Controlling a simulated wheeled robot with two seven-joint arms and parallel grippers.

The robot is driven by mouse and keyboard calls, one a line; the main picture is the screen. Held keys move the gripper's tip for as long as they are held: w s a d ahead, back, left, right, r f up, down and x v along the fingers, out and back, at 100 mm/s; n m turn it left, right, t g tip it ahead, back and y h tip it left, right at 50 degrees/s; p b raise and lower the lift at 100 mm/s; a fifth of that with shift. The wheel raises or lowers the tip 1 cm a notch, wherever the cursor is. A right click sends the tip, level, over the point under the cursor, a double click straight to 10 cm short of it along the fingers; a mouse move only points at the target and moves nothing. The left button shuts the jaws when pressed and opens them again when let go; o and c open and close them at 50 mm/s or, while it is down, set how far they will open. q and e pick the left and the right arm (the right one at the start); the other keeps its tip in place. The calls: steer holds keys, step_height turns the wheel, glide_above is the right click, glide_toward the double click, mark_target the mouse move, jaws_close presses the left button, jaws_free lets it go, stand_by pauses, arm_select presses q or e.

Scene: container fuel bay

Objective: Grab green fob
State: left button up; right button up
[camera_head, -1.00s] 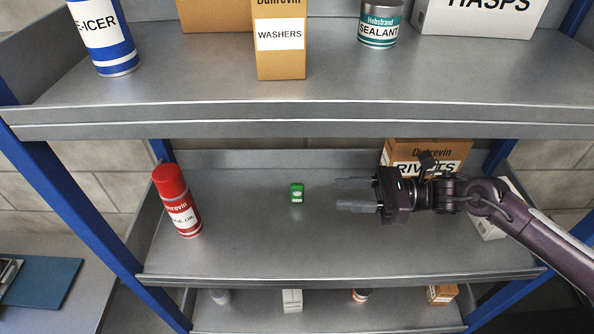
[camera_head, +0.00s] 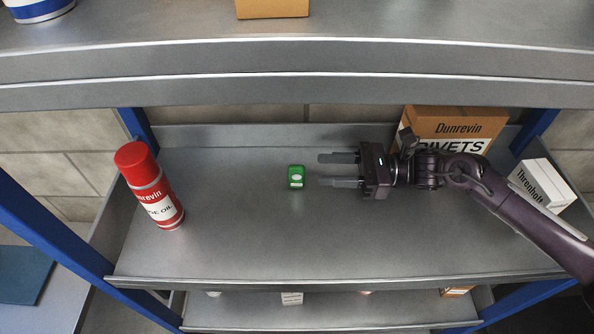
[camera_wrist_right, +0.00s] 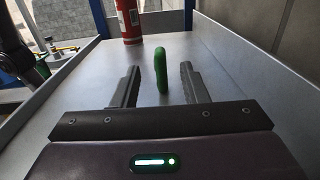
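The green fob (camera_head: 296,177) stands on the middle shelf, left of my right gripper in the head view. My right gripper (camera_head: 327,170) is open, its two fingers pointing left at the fob with a small gap between the fingertips and it. In the right wrist view the green fob (camera_wrist_right: 161,70) stands upright ahead, in line with the space between the open fingers of the right gripper (camera_wrist_right: 160,78). Nothing is held. My left gripper is not in view.
A red-capped oil can (camera_head: 151,186) stands at the shelf's left; its lower part shows in the wrist view (camera_wrist_right: 129,20). A rivets box (camera_head: 452,125) and a white box (camera_head: 541,186) stand at the right. The upper shelf's edge (camera_head: 300,74) overhangs. The shelf's front middle is clear.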

mark_target(289, 166)
steer(key=a, duration=0.2)
steer(key=a+p, duration=0.1)
steer(key=shift+s+r, duration=0.1)
steer(key=shift+r, duration=0.15)
steer(key=shift+a+f, duration=0.1)
steer(key=shift+a, duration=0.25)
steer(key=a+p, duration=0.3)
steer(key=a, duration=0.1)
steer(key=shift+a, duration=0.4)
steer(key=shift+a+f, duration=0.1)
steer(key=shift+a, duration=0.15)
steer(key=shift+w+f, duration=0.1)
steer(key=shift+w, duration=0.1)
steer(key=shift+c, duration=0.4)
jaws_close()
